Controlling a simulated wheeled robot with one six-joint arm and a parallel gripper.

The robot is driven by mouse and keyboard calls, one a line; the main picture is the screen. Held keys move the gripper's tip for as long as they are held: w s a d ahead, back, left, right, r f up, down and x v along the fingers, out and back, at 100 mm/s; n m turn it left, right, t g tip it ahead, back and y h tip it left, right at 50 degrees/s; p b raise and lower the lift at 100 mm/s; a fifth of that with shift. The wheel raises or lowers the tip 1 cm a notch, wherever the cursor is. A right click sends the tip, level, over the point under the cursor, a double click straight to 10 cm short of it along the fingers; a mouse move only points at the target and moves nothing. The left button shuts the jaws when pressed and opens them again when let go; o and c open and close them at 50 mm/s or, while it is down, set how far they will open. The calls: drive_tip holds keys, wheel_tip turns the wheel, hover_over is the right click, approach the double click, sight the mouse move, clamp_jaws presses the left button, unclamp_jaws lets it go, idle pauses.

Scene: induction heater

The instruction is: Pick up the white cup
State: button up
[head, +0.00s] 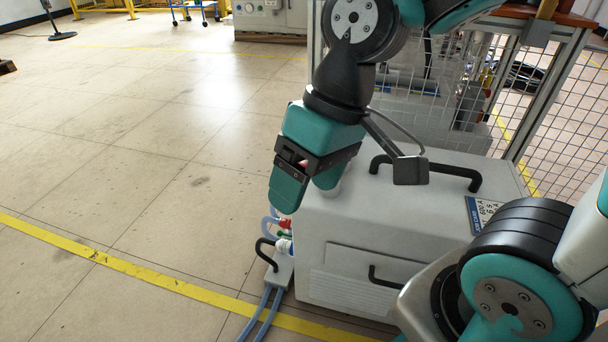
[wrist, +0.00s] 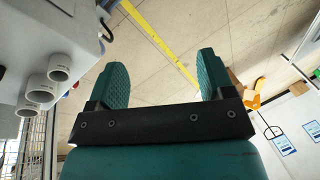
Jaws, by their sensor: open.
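My gripper (head: 307,192) is open, pointing down at the upper left edge of the light grey heater box (head: 400,215). One teal finger hangs outside the box's left side and the other is over its top edge. No cup can be made out there.
Hoses with red and green fittings (head: 284,226) run down the box's left side. A black handle (head: 425,170) stands on the box top. Several white round ports (wrist: 58,74) show at left in the wrist view. A mesh fence (head: 560,130) stands behind right.

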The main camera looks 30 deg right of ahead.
drive_tip(key=w+d+r+m+h+p, duration=0.1)
drive_tip(key=w+d+r+m+p, duration=0.1)
drive_tip(key=w+d+m+p, duration=0.65)
drive_tip(key=w+d+f+m+g+h+p, duration=0.1)
drive_tip(key=w+d+f+m+p, duration=0.3)
drive_tip(key=w+d+m, duration=0.5)
drive_tip(key=shift+m, duration=0.25)
drive_tip(key=f+b, duration=0.1)
drive_tip(key=f, duration=0.2)
drive_tip(key=s+a+f+b, duration=0.1)
drive_tip(key=f, duration=0.3)
drive_tip(key=f+b, duration=0.2)
drive_tip(key=f, duration=0.2)
drive_tip(key=shift+s+a+f, duration=0.1)
drive_tip(key=shift+s+a, duration=0.05)
drive_tip(key=shift+a, duration=0.2)
drive_tip(key=f+b, duration=0.1)
drive_tip(key=f, duration=0.3)
drive_tip(key=f+b, duration=0.1)
drive_tip(key=f, duration=0.1)
drive_tip(key=shift+a+f+b, duration=0.2)
drive_tip(key=shift+a+b, duration=0.1)
drive_tip(key=shift+a, duration=0.05)
drive_tip(key=shift+r, duration=0.1)
drive_tip(key=c, duration=1)
